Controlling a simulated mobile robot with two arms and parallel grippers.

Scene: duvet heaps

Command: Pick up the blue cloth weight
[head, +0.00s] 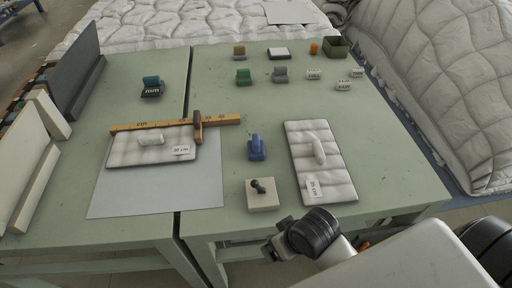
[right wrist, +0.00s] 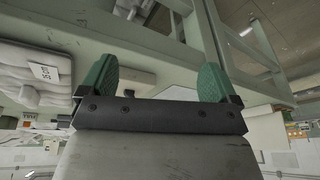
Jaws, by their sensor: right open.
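The blue cloth weight (head: 256,148) stands on the right green table in the head view, left of a quilted panel and behind a cream block with a dark knob. It looks upright, with a raised grip on a wider base. My right gripper (head: 272,247) is at the table's front edge, in front of the blue weight and well apart from it. In the right wrist view its two green-padded fingers (right wrist: 155,82) are spread, with nothing between them. I cannot make out the blue weight in the right wrist view. My left gripper is not in view.
The cream block (head: 262,202) stands between my right gripper and the blue weight. The quilted panel (head: 335,178) lies to the right. A wooden ruler (head: 160,125) and another panel (head: 125,152) lie left. Green (head: 243,77) and grey (head: 280,75) weights stand farther back.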

